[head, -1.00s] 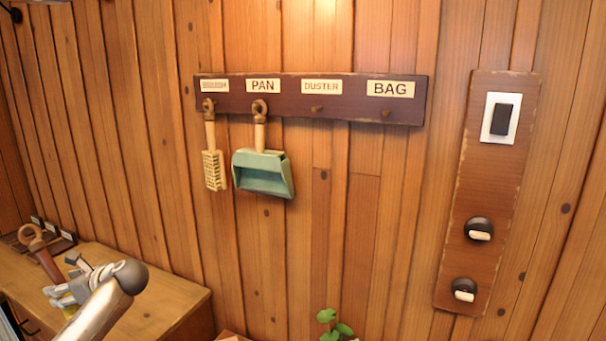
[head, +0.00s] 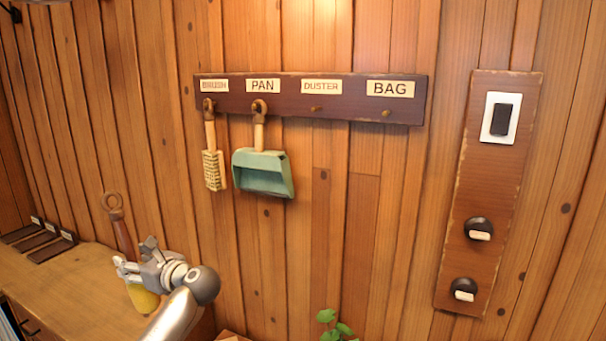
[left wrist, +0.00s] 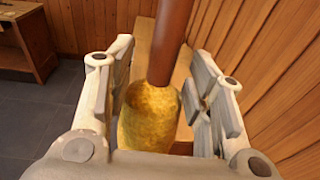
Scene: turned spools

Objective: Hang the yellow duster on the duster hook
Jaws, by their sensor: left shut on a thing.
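The yellow duster has a brown handle with a ring at its top and a yellow head (head: 144,298). My left gripper (head: 128,268) is shut on it and holds it roughly upright, ring up, by the wooden counter. In the left wrist view the yellow head (left wrist: 150,115) and brown handle (left wrist: 170,40) show between the fingers. The duster hook (head: 316,108) is a bare peg under the DUSTER label (head: 321,87) on the dark wall rack (head: 350,95), up and to the right of the duster. My right gripper is out of view.
A brush (head: 213,165) and a green dustpan (head: 263,172) hang on the pegs left of the duster hook. The BAG peg (head: 386,113) is bare. A switch panel (head: 488,190) is at right; a plant (head: 330,325) stands below. The wall below the DUSTER peg is clear.

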